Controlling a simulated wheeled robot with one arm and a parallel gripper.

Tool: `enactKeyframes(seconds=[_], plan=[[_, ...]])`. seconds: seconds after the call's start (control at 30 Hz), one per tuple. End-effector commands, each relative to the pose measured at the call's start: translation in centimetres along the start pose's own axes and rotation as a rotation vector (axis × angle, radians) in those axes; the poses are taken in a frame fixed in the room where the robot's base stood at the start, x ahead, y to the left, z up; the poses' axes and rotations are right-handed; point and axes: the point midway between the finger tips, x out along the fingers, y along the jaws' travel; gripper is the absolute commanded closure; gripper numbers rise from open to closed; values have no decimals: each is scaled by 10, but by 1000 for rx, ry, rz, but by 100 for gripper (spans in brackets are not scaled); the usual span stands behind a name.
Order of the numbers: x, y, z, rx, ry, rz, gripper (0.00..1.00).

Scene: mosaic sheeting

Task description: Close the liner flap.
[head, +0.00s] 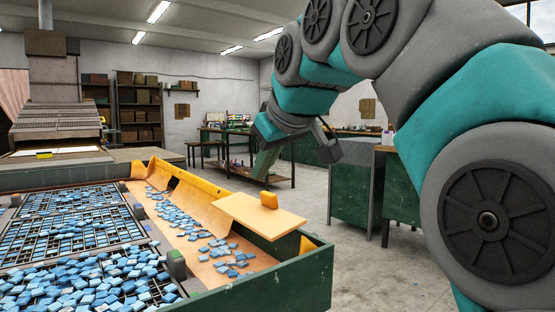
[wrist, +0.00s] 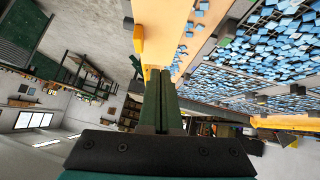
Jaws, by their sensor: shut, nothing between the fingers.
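The liner flap (head: 258,216) appears to be the flat orange panel with a small orange knob (head: 268,200), lying roughly level across the near end of the orange-lined trough (head: 205,242). Its underside is hidden. My gripper (head: 262,176) hangs at the end of my raised arm, beyond and above the flap, touching nothing that I can see. In the wrist view my gripper's green fingers (wrist: 160,75) are together and empty, pointing toward an orange surface (wrist: 163,28); I cannot tell whether that surface is the flap or the liner.
Blue tiles lie loose in the trough and fill the gridded trays (head: 85,230) to its left. A green side wall (head: 290,285) bounds the near right. Green cabinets (head: 352,190) and a workbench (head: 240,172) stand behind. The concrete floor (head: 300,205) between is clear.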

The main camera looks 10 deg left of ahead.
Motion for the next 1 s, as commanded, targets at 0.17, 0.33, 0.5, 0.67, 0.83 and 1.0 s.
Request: enactKeyframes(seconds=[0.17, 0.33, 0.5, 0.67, 0.83, 1.0], plan=[[37, -1, 1, 0, -4, -3, 100], [58, 0, 7, 1, -3, -1, 100], [68, -1, 18, 0, -3, -1, 100], [75, 0, 24, 1, 2, 0, 100], [80, 0, 28, 1, -1, -1, 100], [80, 0, 29, 1, -1, -1, 100]])
